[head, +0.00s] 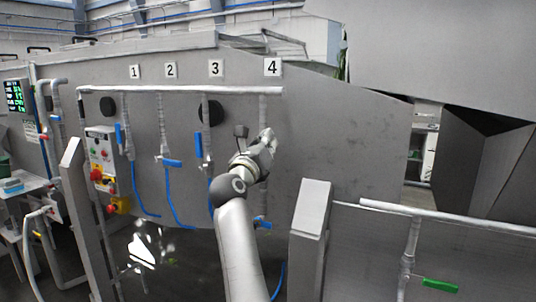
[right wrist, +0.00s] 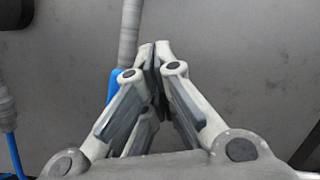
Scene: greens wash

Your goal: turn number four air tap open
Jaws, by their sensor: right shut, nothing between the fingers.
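The number four label (head: 272,67) is on the grey panel, above a grey vertical air pipe (head: 263,105). My right gripper (head: 268,136) is in front of this pipe and hides its middle part. It is shut and empty. A bit of blue (head: 264,225) shows low on the pipe, below the gripper; I cannot tell whether it is handle or hose. In the right wrist view, the closed fingertips (right wrist: 157,48) are just right of a grey pipe (right wrist: 129,35) with a blue part (right wrist: 113,84) partly behind a finger. Contact cannot be told. My left gripper is not in view.
Taps one (head: 119,138), two (head: 172,163) and three (head: 199,145) with blue handles hang to the left. A control box (head: 102,150) has red buttons. A grey post (head: 311,205) stands right of my arm. A green-handled tap (head: 440,285) is at the lower right.

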